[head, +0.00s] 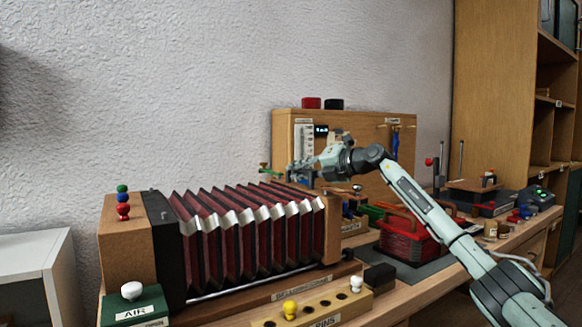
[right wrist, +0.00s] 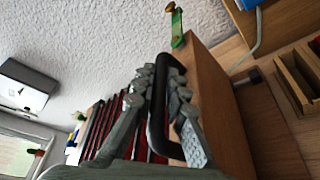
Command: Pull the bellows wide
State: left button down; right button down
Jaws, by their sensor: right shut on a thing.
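The bellows (head: 240,240), dark red folds with silvery edges, stand stretched out along the bench between a fixed wooden block (head: 122,245) on the left and a wooden end board (head: 331,228) on the right. My right gripper (head: 302,169) is over the top of the end board. In the right wrist view its fingers (right wrist: 160,118) are shut around a black bar handle (right wrist: 157,92) on the wooden end board (right wrist: 222,110). The folds also show behind the fingers in the right wrist view. My left gripper is not in view.
A green box labelled AIR (head: 135,306) stands front left. A wooden peg rail (head: 318,305) lies in front of the bellows. To the right are a red basket (head: 405,241) and a dark block (head: 380,276). A wooden panel (head: 360,130) stands behind.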

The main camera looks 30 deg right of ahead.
jog(key=shift+d, duration=0.3)
jog(key=shift+a, duration=0.1)
jog(key=c, duration=1.6)
grip_release()
jog(key=shift+o, duration=0.2)
jog(key=shift+s, duration=0.1)
jog(key=v, duration=1.1)
jog(key=shift+s, duration=0.4)
jog(key=shift+r, duration=0.1)
